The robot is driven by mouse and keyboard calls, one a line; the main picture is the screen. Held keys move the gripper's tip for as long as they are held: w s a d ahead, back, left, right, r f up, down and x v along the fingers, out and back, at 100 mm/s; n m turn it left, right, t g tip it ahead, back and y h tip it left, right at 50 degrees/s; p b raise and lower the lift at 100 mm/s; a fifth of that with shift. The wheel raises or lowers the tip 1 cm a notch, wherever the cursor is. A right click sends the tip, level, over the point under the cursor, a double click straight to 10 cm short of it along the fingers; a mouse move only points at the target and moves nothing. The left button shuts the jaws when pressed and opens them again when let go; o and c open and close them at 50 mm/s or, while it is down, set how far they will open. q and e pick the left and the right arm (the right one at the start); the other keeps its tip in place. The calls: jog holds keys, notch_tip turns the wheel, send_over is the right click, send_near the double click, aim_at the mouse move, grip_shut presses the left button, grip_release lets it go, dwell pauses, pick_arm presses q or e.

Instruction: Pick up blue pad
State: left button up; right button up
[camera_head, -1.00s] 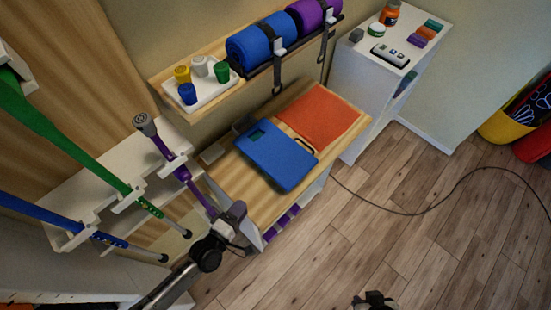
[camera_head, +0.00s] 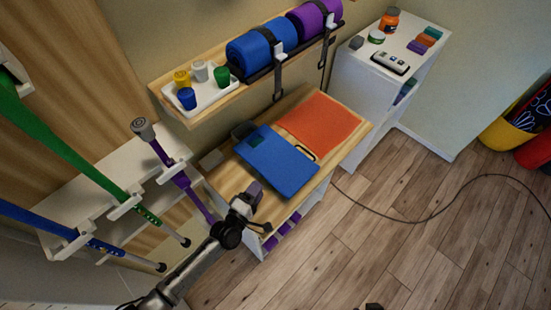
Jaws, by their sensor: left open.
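The blue pad (camera_head: 277,162) lies flat on the wooden top (camera_head: 228,179) of a low white cabinet, beside a flat orange pad (camera_head: 320,123). A dark loop handle shows at its right edge, and a small dark green patch is near its far left corner. My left gripper (camera_head: 262,208) is open and empty at the near left side of the blue pad, with a visible gap to it in the picture. Its height over the top is hard to judge. A small dark part of my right gripper (camera_head: 373,307) shows at the bottom edge; its jaws are hidden.
A wall shelf (camera_head: 205,112) with blue and purple rolls and hanging straps overhangs behind the top. A white cabinet (camera_head: 365,85) stands right. Floor at right is mostly clear.

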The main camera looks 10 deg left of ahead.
aim_at(266, 179)
pick_arm(q)
jog(key=shift+x, duration=1.9)
jog(key=shift+s, duration=0.1)
grip_shut()
